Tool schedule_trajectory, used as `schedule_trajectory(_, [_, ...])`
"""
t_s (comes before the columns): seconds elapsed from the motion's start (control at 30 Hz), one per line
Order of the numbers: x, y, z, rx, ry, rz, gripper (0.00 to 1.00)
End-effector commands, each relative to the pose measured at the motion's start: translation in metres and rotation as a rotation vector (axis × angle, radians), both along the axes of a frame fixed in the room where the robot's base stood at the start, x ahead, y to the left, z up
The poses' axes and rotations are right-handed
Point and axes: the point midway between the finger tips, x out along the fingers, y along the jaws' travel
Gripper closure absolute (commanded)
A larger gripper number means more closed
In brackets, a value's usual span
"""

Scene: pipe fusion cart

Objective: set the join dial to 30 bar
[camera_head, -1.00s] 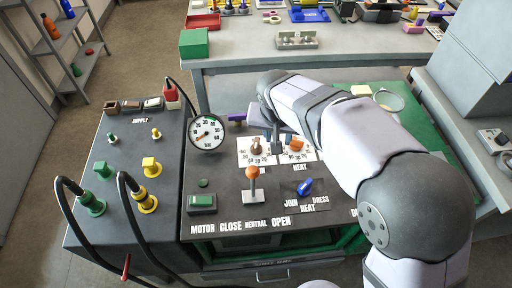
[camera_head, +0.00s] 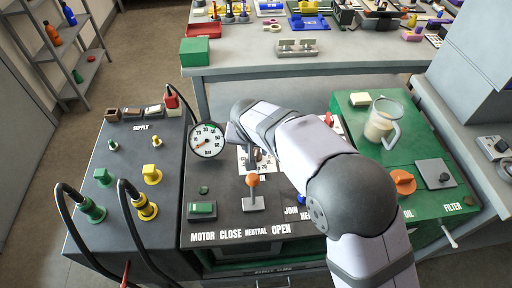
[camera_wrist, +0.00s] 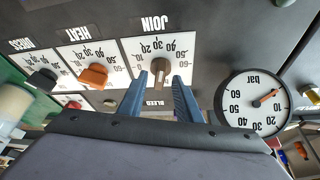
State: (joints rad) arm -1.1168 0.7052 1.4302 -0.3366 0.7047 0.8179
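The join dial (camera_wrist: 130,61) is a white scale card with a brownish-grey knob (camera_wrist: 160,68), seen upside down in the wrist view. In the head view its card (camera_head: 242,160) is partly covered by my arm. I cannot read the knob's exact setting. My gripper (camera_wrist: 159,84) has two blue fingers spread apart, one to each side of the knob, with the tips close to it. Contact is not visible. In the head view the gripper is hidden behind my arm. The round bar gauge (camera_head: 207,140) has its orange needle near the low end; it also shows in the wrist view (camera_wrist: 253,101).
The heat dial with an orange knob (camera_wrist: 94,76) and a dress dial with a dark knob (camera_wrist: 42,78) sit beside the join dial. An orange-topped lever (camera_head: 252,181) stands in front. A jug (camera_head: 381,120) stands on the green cart top to the right.

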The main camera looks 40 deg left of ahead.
Motion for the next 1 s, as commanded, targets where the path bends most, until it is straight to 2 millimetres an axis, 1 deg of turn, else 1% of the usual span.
schedule_trajectory(0.1, [0.0032, 0.0017, -0.0074, 0.0, -0.001, 0.0, 0.69])
schedule_trajectory(0.2, [0.0043, 0.0025, -0.0102, 0.002, -0.001, 0.0, 0.69])
schedule_trajectory(0.47, [0.0044, 0.0026, -0.0111, 0.001, 0.0, 0.0, 0.69])
schedule_trajectory(0.5, [0.0045, 0.0025, -0.0111, 0.001, 0.0, 0.0, 0.78])
schedule_trajectory(0.6, [0.0044, 0.0024, -0.0111, 0.001, 0.0, 0.0, 1.0])
schedule_trajectory(0.83, [0.0043, 0.0019, -0.0106, 0.001, 0.0, 0.014, 1.0])
schedule_trajectory(1.0, [0.005, 0.0006, -0.0098, 0.0, 0.003, 0.101, 1.0])
